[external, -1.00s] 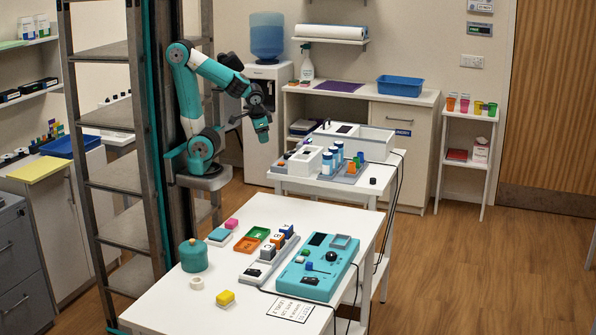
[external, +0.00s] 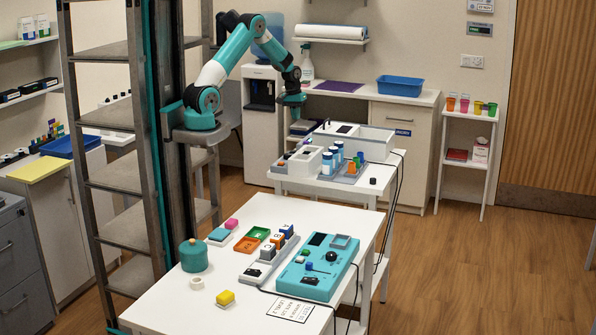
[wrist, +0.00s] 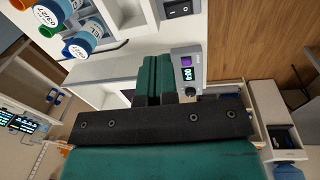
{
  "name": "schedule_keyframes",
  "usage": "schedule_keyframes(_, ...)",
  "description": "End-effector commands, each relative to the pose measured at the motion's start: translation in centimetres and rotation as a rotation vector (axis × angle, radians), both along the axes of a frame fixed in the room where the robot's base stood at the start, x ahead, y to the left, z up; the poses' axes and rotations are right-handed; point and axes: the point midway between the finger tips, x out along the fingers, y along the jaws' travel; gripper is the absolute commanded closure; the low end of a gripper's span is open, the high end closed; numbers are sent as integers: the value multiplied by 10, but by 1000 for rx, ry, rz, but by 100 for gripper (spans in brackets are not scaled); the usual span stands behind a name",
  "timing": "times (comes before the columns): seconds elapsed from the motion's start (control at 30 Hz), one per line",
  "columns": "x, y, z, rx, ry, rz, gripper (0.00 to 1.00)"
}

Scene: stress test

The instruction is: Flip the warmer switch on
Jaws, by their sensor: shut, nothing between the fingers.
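In the wrist view a black rocker switch (wrist: 178,9) sits in a white surface at the top edge, partly cut off. I cannot tell its position. A grey panel with a lit display and a purple button (wrist: 187,75) lies just beyond my fingertips. In the external view a white block (external: 300,163) and a white box with a dark panel (external: 360,140) stand on the far table; which is the warmer is not marked legibly. My gripper (external: 292,112) hangs pointing down above the back left of that table. Its green fingers (wrist: 153,82) are together and empty.
Blue-capped bottles (external: 333,158) and an orange one stand on the far table, close in the wrist view too (wrist: 82,42). The near table holds a teal control box (external: 318,287), a switch strip and small trays. Cables hang at the tables' right edges.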

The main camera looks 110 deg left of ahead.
Motion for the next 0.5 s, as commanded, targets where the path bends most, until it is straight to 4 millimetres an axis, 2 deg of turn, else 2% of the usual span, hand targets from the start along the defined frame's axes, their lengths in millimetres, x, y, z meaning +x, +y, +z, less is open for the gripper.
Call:
schedule_keyframes(0.03,-9,9,0,-11,-11,31,100)
schedule_keyframes(0.17,-20,20,-9,-22,-31,72,100)
schedule_keyframes(0.5,-24,22,-15,-29,-34,82,100)
